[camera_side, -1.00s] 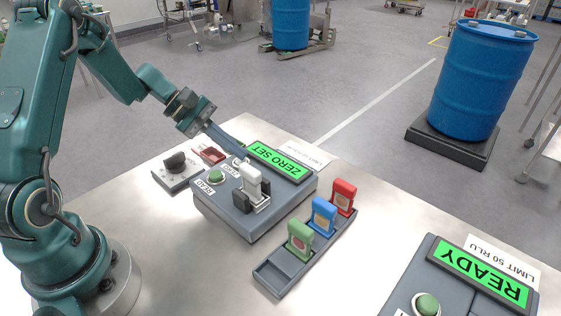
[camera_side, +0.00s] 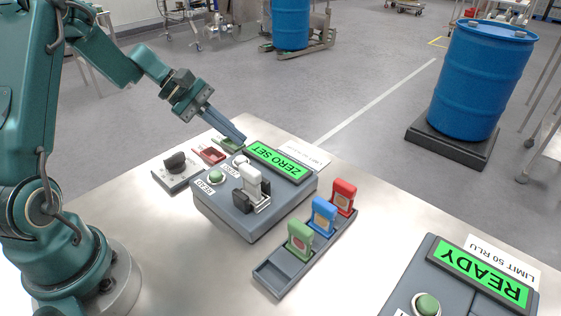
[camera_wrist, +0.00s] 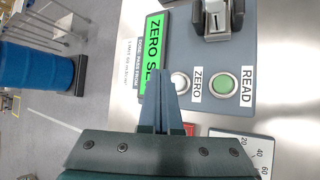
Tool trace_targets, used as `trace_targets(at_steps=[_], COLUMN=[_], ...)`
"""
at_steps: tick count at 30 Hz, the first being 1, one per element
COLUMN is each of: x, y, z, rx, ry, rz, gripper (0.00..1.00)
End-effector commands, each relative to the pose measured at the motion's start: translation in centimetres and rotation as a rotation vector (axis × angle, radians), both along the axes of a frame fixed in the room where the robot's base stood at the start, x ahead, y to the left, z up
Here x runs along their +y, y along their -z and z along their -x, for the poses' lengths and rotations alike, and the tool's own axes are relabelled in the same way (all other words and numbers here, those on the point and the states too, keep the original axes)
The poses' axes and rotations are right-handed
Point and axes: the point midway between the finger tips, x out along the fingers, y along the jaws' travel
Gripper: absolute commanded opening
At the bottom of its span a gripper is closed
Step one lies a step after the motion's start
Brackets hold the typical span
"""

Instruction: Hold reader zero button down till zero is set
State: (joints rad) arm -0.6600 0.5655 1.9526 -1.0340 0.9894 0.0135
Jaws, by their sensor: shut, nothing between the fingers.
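The reader (camera_side: 228,218) is a grey box on the bench. Its green display (camera_side: 277,162) reads ZERO SET. The white zero button (camera_side: 241,160) is at the reader's back edge, and it also shows in the wrist view (camera_wrist: 180,82) beside the ZERO label. The green READ button (camera_side: 216,176) is next to it. A white piece (camera_side: 252,180) stands upright in the reader's black-sided holder. My gripper (camera_side: 242,139) is shut and empty, its tips above and apart from the zero button. In the wrist view the fingers (camera_wrist: 166,76) overlap the display's edge.
A grey rack (camera_side: 273,277) holds green (camera_side: 300,240), blue (camera_side: 323,215) and red (camera_side: 343,197) pieces. A knob box (camera_side: 178,172) and a red tray (camera_side: 210,155) lie left of the reader. A second unit (camera_side: 452,285) reads READY at front right.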

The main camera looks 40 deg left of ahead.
Motion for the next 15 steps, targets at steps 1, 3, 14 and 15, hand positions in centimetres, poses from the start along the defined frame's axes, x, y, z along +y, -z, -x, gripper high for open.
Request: trace_targets(at_steps=[1, 3, 14, 15], x=[0.1, 0.1, 0.0, 0.0], y=[-0.6, -1.2, -3.3, -3.3], z=[0.0, 0.0, 0.0, 0.1], rx=[-0.003, -0.003, 0.000, 0.001], ry=[0.001, 0.000, 0.000, 0.000], rz=[-0.004, -0.004, -0.002, -0.001], gripper=[0.00, 0.00, 0.00, 0.00])
